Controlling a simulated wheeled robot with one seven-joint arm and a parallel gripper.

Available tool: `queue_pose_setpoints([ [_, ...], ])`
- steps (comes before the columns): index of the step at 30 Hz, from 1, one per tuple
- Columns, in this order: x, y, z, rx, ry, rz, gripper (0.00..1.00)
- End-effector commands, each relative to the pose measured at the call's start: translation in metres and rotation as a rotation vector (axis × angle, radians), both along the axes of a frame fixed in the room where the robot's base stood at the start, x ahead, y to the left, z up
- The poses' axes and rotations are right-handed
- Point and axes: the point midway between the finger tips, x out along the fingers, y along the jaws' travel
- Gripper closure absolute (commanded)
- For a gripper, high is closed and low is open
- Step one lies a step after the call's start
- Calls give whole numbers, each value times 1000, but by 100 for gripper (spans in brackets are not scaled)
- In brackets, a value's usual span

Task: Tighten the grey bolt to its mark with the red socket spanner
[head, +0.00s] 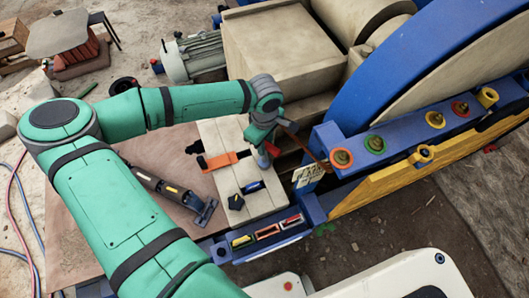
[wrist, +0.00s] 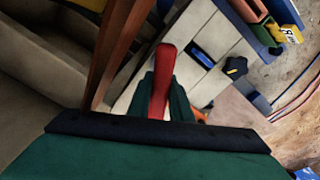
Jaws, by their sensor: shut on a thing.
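The red socket spanner (wrist: 162,75) is held between the green fingers of my gripper (wrist: 165,105) in the wrist view. A small red part of it also shows by my gripper (head: 263,155) in the head view, above the pale plank bench. Its socket end cannot be made out. I cannot tell which is the grey bolt, and no mark can be read. The spanner is apart from the bolts, left of them.
The plank bench (head: 222,136) holds an orange tool (head: 217,161), a blue-and-black piece (head: 252,187) and a black knob (head: 236,202). Brown bars (wrist: 122,45) rise close beside my gripper. A blue rack (head: 270,246) with coloured pieces stands in front. A large blue wheel (head: 400,55) stands behind the beam.

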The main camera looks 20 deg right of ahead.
Motion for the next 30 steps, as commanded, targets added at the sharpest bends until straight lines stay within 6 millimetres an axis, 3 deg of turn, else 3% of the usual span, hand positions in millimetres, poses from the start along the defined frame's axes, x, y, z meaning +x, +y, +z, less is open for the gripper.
queue_pose_setpoints([
  [30, 2, 0, 1, 0, -5, -110, 100],
])
